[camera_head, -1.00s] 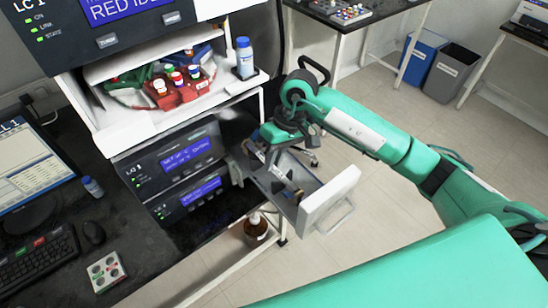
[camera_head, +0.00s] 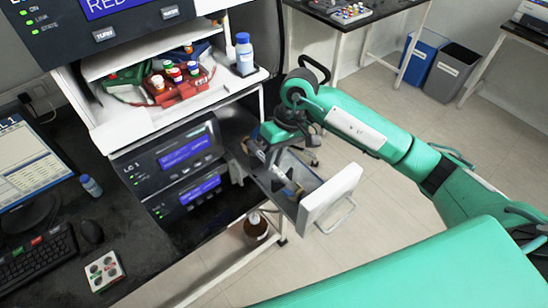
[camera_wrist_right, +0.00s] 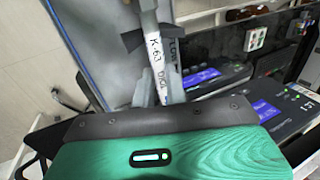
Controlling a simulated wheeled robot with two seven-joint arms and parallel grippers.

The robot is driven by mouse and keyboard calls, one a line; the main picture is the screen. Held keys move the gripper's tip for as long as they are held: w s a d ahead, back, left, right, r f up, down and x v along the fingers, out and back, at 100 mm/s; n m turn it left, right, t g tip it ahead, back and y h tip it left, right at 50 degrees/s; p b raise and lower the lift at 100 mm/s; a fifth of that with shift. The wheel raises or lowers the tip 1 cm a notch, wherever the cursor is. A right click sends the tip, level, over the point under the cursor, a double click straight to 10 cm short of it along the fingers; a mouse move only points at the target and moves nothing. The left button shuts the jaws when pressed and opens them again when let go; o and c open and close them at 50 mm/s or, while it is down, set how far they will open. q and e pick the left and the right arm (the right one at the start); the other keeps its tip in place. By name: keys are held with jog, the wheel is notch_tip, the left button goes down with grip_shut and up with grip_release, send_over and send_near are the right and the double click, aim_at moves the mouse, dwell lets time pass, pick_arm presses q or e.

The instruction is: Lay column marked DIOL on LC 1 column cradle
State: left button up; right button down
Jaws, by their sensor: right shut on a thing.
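The column marked DIOL (camera_wrist_right: 155,62) is a slim pale rod in the right wrist view, with black lettering that also reads K-63. My right gripper (camera_head: 274,156) is shut on it and reaches down over the open drawer (camera_head: 333,198) of the LC 1 unit in the head view. The column is mostly hidden there by the gripper and wrist. The LC 1 column cradle is not clearly made out; small dark and tan parts show inside the drawer. I cannot tell whether the column touches anything in the drawer. My left gripper is not in view.
The LC 1 instrument front (camera_head: 180,155) stands left of the drawer. Above it, an open bay holds a red rack (camera_head: 180,87) of capped bottles and a blue-capped bottle (camera_head: 244,54). A brown bottle (camera_head: 256,229) stands below the drawer.

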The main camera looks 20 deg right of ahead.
jog(key=shift+f+b, duration=0.2)
jog(key=shift+b, duration=0.1)
jog(key=c, duration=1.3)
grip_release()
jog(key=shift+c, duration=0.2)
